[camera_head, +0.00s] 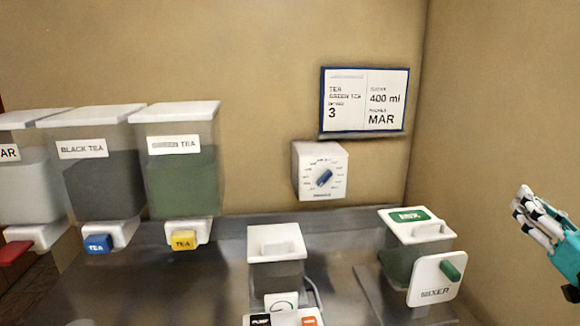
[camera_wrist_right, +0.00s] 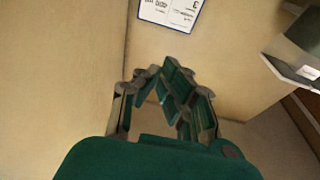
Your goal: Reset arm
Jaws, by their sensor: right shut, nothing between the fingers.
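My right gripper (camera_head: 530,212) shows at the right edge of the head view, in the air beside the right wall and apart from everything on the counter. It is shut with nothing between its fingers. In the right wrist view its fingers (camera_wrist_right: 168,88) come together in front of the bare wall. My left gripper is in neither view.
A mixer (camera_head: 435,280) and a lidded container (camera_head: 277,243) stand on the metal counter (camera_head: 220,275). Dispensers, including green tea (camera_head: 180,180) and black tea (camera_head: 104,190), line the left. A dial box (camera_head: 320,170) and a sign (camera_head: 364,99) are on the wall.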

